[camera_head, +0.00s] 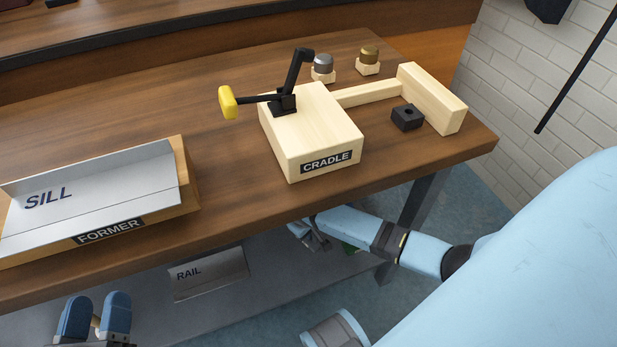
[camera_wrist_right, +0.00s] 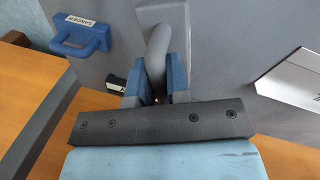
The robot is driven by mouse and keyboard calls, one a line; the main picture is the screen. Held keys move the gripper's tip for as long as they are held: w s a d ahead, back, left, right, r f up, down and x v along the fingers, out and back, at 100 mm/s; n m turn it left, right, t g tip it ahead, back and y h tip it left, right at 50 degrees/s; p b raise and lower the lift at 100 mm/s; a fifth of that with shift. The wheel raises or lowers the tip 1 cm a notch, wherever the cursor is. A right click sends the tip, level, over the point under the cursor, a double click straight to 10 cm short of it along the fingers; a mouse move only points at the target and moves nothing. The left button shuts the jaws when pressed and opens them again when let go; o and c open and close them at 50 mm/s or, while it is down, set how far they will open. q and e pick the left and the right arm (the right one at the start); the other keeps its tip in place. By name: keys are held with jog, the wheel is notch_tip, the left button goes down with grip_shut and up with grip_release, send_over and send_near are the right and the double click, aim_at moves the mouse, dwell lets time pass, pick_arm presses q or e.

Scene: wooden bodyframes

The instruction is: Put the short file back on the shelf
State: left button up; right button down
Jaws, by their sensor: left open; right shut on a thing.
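My right gripper (camera_wrist_right: 157,92) is shut on a grey rounded handle (camera_wrist_right: 157,45), which rises between its blue fingers to a pale grey piece. No label shows on it, and I cannot tell whether it is the short file. In the head view the right gripper (camera_head: 312,238) is below the table's front edge, partly hidden. The grey lower shelf (camera_head: 215,312) shows under the table, and its surface also shows in the right wrist view (camera_wrist_right: 225,35). My left gripper (camera_head: 96,318) is open and empty at the bottom left of the head view.
A blue handle labelled SANDER (camera_wrist_right: 85,38) is left of the held handle. A RAIL panel (camera_head: 208,273) lies on the lower shelf. The wooden table (camera_head: 235,190) overhangs it, bearing the CRADLE block (camera_head: 311,125) with its clamp and the SILL panel (camera_head: 90,190) on the FORMER (camera_head: 188,190).

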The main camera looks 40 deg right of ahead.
aim_at(309, 241)
notch_tip(309, 241, down, 7)
jog(key=b, duration=0.3)
jog(key=shift+w, duration=0.1)
pick_arm(q)
jog(key=f, duration=0.1)
jog(key=f+g, duration=0.1)
jog(key=f, duration=0.1)
jog(key=f+g, duration=0.1)
jog(key=f, duration=0.1)
jog(key=shift+d+f+m, duration=0.1)
jog(key=shift+d+m, duration=0.15)
jog(key=shift+m, duration=0.05)
pick_arm(e)
jog(key=shift+f, duration=0.1)
jog(key=c, duration=1.5)
grip_release()
jog(key=shift+f, duration=0.1)
jog(key=o, duration=0.4)
